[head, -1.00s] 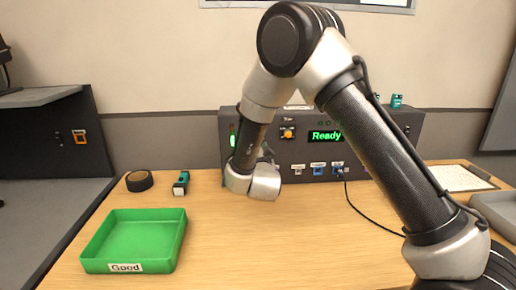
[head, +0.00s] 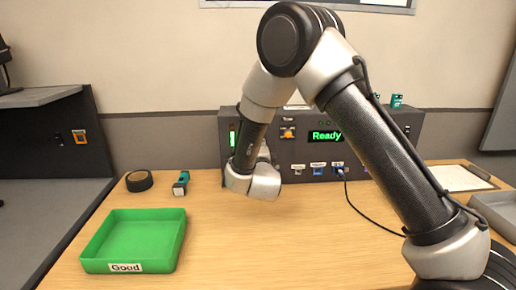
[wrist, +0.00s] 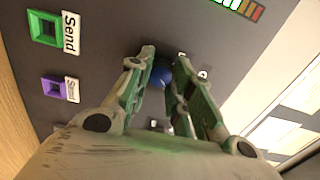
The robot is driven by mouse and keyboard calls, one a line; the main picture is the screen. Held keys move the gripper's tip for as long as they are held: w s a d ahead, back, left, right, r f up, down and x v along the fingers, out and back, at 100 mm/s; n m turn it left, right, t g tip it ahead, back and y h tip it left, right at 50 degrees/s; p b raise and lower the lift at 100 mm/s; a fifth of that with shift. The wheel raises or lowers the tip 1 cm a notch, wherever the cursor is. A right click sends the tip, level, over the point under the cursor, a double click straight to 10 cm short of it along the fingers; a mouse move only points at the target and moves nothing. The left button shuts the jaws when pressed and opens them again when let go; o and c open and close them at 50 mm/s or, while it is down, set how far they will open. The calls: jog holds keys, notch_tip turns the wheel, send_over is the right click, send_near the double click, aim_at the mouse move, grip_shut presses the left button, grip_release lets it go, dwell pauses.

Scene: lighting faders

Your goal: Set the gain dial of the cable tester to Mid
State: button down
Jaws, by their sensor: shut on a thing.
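The cable tester (head: 290,153) is a dark box at the back of the table, with a green "Ready" display (head: 326,136). Its face also fills much of the wrist view (wrist: 105,25). The blue gain dial (wrist: 161,75) sits between the fingers of my gripper (wrist: 163,62) in the wrist view. My gripper is shut on it. The dial's pointer is hidden by the fingers. Small pale marks beside the dial are too small to read. In the head view my arm hides the dial and fingers.
A coloured level bar (wrist: 238,8) is at the top. A green "Good" tray (head: 90,262), black tape roll (head: 139,181) and small teal device (head: 181,183) are on the table.

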jog(key=shift+f, duration=0.1)
dwell(0.5)
jog(key=c, duration=1.2)
grip_release()
jog(key=shift+c, duration=0.2)
jog(key=s, duration=1.2)
